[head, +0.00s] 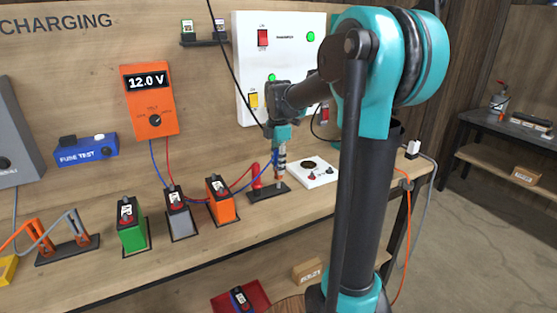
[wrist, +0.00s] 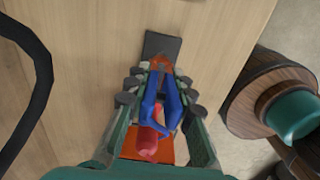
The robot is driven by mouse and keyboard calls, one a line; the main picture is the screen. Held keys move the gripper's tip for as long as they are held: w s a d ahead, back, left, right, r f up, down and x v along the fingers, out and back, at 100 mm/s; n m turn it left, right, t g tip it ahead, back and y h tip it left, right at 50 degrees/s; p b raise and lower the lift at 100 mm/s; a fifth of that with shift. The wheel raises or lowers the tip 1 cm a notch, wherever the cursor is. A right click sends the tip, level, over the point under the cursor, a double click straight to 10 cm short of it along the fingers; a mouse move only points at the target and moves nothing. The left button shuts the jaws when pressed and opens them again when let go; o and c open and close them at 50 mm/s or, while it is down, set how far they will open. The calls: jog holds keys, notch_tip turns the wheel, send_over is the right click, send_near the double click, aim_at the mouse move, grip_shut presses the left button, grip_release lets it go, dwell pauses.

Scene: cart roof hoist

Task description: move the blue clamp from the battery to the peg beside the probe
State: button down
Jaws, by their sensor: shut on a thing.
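My gripper (wrist: 161,92) points down and is shut on the blue clamp (wrist: 172,103). In the head view the gripper (head: 279,158) holds the clamp above or around an orange-brown peg (head: 279,178) on a dark base plate (head: 265,194). I cannot tell whether the clamp touches the peg. The red probe (head: 256,176) stands on the same plate, just left of the peg. The orange battery (head: 221,203) stands left of the plate, apart from the gripper. A red handle (wrist: 149,141) shows below the clamp in the wrist view.
A grey battery (head: 179,216) and a green battery (head: 131,234) stand further left. An orange meter (head: 149,99) reads 12.0 V; its red and blue leads run across the bench. A white block (head: 315,173) sits right of the plate. The bench's front edge is close.

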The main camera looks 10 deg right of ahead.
jog(key=shift+f, duration=0.4)
jog(key=shift+f, duration=1.6)
dwell(1.1)
jog(key=c, duration=1.2)
grip_release()
notch_tip(320, 180, up, 12)
jog(key=shift+f, duration=0.1)
